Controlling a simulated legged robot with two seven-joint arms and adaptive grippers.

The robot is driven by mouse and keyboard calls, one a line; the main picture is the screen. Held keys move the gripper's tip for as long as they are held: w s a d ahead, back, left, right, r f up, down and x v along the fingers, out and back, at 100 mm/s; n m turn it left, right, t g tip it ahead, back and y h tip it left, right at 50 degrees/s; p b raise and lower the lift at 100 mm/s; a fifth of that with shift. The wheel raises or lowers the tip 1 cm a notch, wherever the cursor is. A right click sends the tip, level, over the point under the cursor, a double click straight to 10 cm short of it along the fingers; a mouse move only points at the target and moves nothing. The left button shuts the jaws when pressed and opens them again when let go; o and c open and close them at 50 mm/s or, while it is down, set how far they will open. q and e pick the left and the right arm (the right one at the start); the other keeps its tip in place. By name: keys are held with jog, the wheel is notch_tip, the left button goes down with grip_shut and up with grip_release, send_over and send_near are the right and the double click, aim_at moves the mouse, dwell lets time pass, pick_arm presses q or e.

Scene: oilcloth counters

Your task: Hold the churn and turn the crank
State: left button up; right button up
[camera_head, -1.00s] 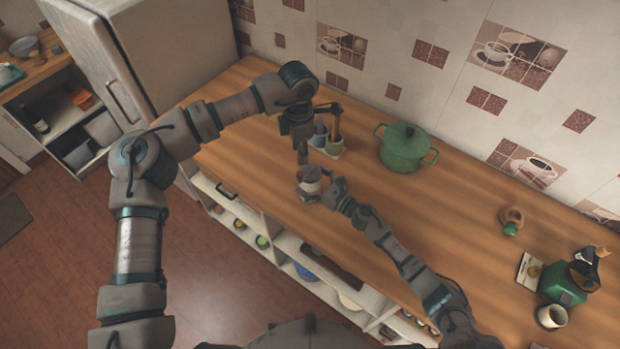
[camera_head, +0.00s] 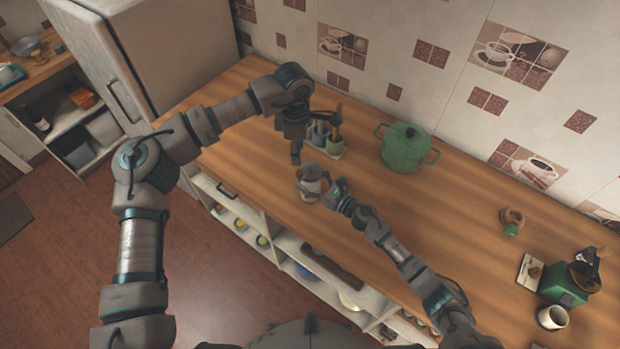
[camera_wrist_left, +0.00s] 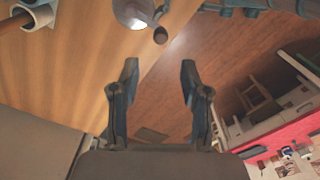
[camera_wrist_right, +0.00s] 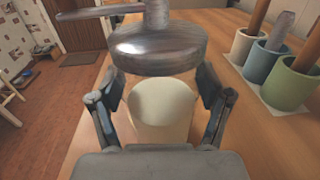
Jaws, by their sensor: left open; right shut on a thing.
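The churn (camera_head: 311,188) stands on the wooden counter near its front edge. In the right wrist view it has a cream jar (camera_wrist_right: 162,110) and a round grey metal lid (camera_wrist_right: 157,48). A crank arm (camera_wrist_right: 98,12) reaches left from the shaft above the lid. My right gripper (camera_head: 333,190) is shut on the jar, with one finger on each side of it. My left gripper (camera_head: 296,160) is open and empty, above and slightly left of the churn. In the left wrist view its fingers are apart, with the churn's lid (camera_wrist_left: 130,12) and a dark knob (camera_wrist_left: 160,36) beyond them.
Cream, blue and green cups (camera_wrist_right: 295,85) with handles in them stand close behind the churn. A green pot (camera_head: 405,150) is right of them. A green grinder (camera_head: 565,284) and a white mug (camera_head: 552,317) are far right. The counter's middle is clear.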

pick_arm(q)
jog(key=shift+f+m, duration=0.3)
jog(key=shift+f, duration=0.3)
send_near(310, 183)
jog(key=a+f, duration=0.3)
jog(key=shift+s+a, duration=0.25)
jog(key=shift+s, duration=0.1)
jog(key=c, duration=0.8)
